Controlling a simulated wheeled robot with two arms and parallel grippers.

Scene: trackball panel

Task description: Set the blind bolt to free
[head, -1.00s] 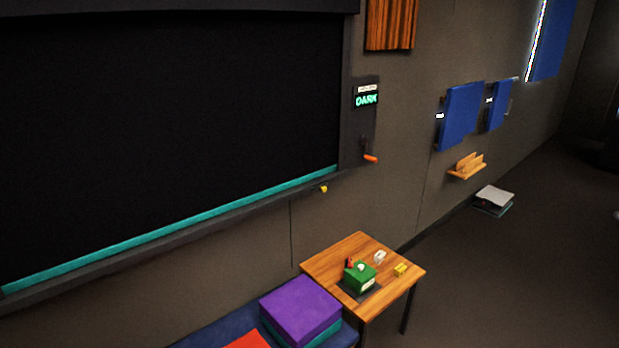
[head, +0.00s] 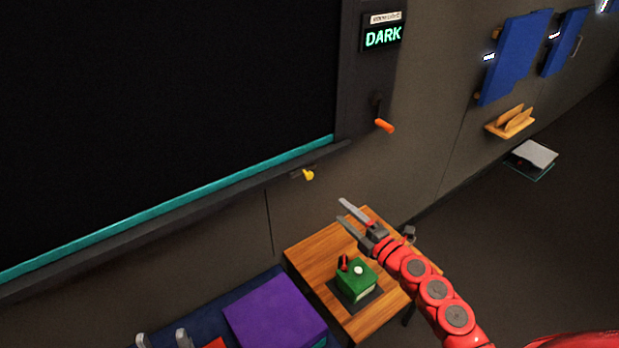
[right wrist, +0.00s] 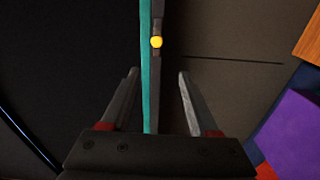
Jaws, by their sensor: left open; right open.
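The bolt's yellow knob (head: 308,174) sits on the dark sill under the black blind (head: 160,100), near the right end of its teal bottom bar (head: 180,206). In the right wrist view the knob (right wrist: 156,42) shows beyond my fingertips, beside the teal bar. My right gripper (head: 345,210) is open and empty, to the right of and lower than the knob in the head view, apart from it. Its open fingers also show in the right wrist view (right wrist: 158,76). My left gripper (head: 164,337) is open at the bottom edge, with only its fingertips showing.
A lit display (head: 383,38) reads DARK above an orange-handled crank (head: 384,126). A wooden table (head: 313,252) holds a green box (head: 356,280) below my right gripper. A purple block (head: 275,315) lies on the dark blue bench. Blue panels (head: 516,55) hang on the right wall.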

